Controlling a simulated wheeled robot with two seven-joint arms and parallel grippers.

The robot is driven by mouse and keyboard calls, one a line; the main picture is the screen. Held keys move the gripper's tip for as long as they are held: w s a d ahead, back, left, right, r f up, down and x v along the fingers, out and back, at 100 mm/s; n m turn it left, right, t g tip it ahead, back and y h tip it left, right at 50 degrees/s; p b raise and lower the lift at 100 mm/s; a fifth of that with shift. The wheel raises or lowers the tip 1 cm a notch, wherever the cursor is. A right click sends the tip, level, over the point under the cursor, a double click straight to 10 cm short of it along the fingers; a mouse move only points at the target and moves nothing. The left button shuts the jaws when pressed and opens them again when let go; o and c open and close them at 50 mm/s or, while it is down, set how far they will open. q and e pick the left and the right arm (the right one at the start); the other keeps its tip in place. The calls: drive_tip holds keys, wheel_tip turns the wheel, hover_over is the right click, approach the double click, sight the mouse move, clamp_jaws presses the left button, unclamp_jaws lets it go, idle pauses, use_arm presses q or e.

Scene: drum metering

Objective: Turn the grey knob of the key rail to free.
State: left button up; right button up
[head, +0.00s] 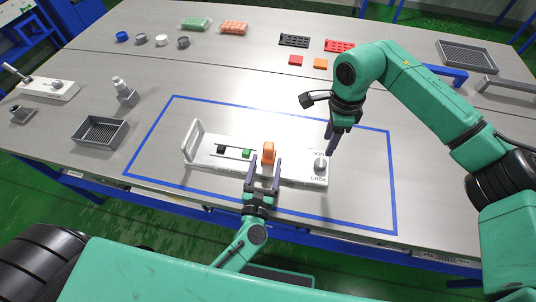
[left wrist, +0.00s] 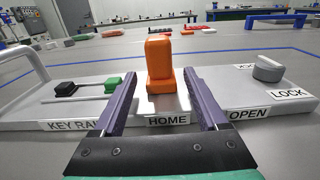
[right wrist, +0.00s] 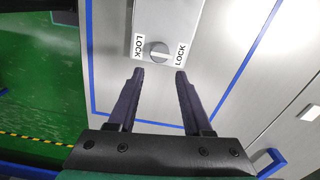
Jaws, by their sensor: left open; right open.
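The key rail (head: 225,163) is a pale bar with a handle at its left end. Its grey knob (head: 321,163) sits at the right end beside a LOCK label; it also shows in the left wrist view (left wrist: 268,70) and right wrist view (right wrist: 155,52). There, LOCK labels flank it and a pale line crosses its top. An orange block (left wrist: 160,65) stands upright behind the HOME label. My left gripper (head: 264,165) is open in front of the block, not closed on it. My right gripper (right wrist: 160,74) is open, its fingertips just short of the knob.
Black (left wrist: 65,89) and green (left wrist: 113,84) pieces sit on the rail left of the orange block. A blue outline (head: 173,97) surrounds the rail. A grey tray (head: 80,137) and small fixtures stand at the left. Table inside the outline is otherwise clear.

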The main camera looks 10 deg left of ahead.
sight(268, 159)
use_arm(q)
drive_tip(key=w, duration=0.4)
drive_tip(key=shift+s, duration=0.1)
clamp_jaws()
idle(1.2)
use_arm(e)
drive_tip(key=o, duration=0.4)
drive_tip(key=shift+r, duration=0.15)
drive_tip(key=shift+c, duration=0.2)
drive_tip(key=shift+o, duration=0.3)
drive_tip(key=shift+r+n, duration=0.8)
drive_tip(key=shift+n, duration=0.1)
wheel_tip(268, 159, down, 12)
drive_tip(key=shift+r, duration=0.1)
